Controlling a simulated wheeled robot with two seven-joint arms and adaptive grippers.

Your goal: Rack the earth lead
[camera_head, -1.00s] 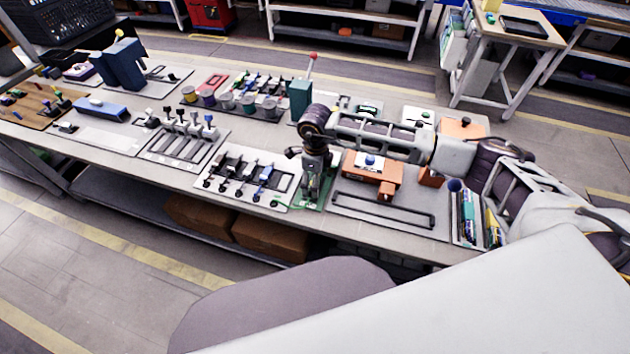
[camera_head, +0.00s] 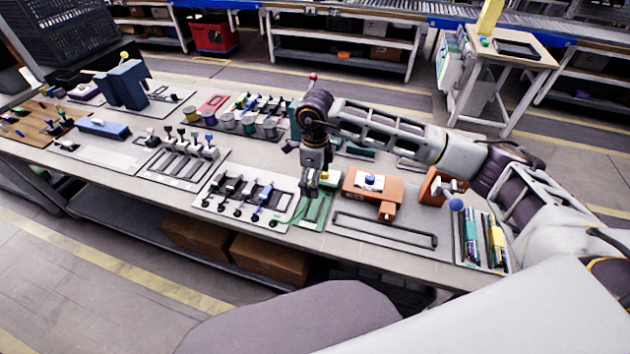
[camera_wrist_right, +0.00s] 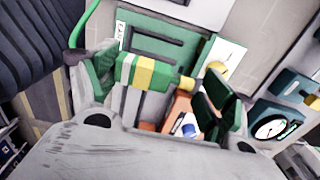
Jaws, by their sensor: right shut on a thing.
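My right gripper (camera_head: 311,186) is above the green rack panel (camera_head: 313,217) near the front of the bench. A green cable (camera_wrist_right: 83,25) shows at the upper left of that view, and green loops lie left of the panel in the head view. The panel (camera_wrist_right: 197,55) has dark slots and a white label beyond the held end. Whether the end touches the panel is unclear. My left gripper is out of view.
Left of the panel is a white board of dark and blue-handled leads (camera_head: 210,205). Right of it stand an orange device (camera_head: 360,190) and a flat grey tray with a black frame (camera_head: 390,228). A pen holder (camera_head: 470,255) is farther right.

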